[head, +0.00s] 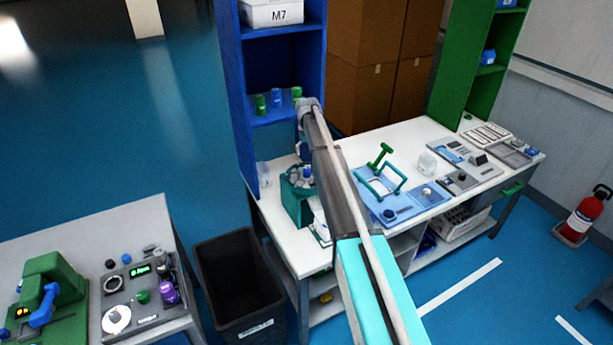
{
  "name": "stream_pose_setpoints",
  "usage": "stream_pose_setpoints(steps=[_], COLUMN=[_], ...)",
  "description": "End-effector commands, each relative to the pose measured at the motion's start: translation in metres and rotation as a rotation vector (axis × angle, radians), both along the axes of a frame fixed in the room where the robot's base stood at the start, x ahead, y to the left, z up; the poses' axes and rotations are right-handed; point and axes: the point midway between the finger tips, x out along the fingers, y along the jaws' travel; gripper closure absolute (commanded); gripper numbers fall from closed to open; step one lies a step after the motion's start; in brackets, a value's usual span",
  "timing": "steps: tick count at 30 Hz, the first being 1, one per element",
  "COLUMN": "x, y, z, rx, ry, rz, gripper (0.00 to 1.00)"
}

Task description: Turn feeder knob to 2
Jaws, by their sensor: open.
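My arm reaches across the white workbench (430,140), and my gripper (303,158) hangs at its far end, small and partly hidden, open above the teal machine (297,205). A blue knob-like part (308,173) shows on top of this machine, just below my gripper; I cannot tell whether they touch. A blue panel (405,205) right of my arm carries a dark round knob (389,215), a smaller knob (427,192) and a green frame with a lever (380,157). No feeder label or number is readable, so I cannot tell which knob is the feeder's.
A blue shelf (240,100) with small canisters stands behind my gripper. Grey control panels (470,178) lie on the bench's right. A black bin (238,280) stands between the bench and a left table (95,225) with a green machine (45,300).

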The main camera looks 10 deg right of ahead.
Motion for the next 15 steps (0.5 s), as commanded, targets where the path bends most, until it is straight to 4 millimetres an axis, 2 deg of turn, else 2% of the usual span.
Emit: stream_pose_setpoints(steps=[1, 15], x=[0.000, 0.000], y=[0.000, -0.001], z=[-0.008, -0.044], rx=[0.000, 0.000], ry=[0.000, 0.000], rz=[0.000, -0.001], gripper=[0.13, 0.13])
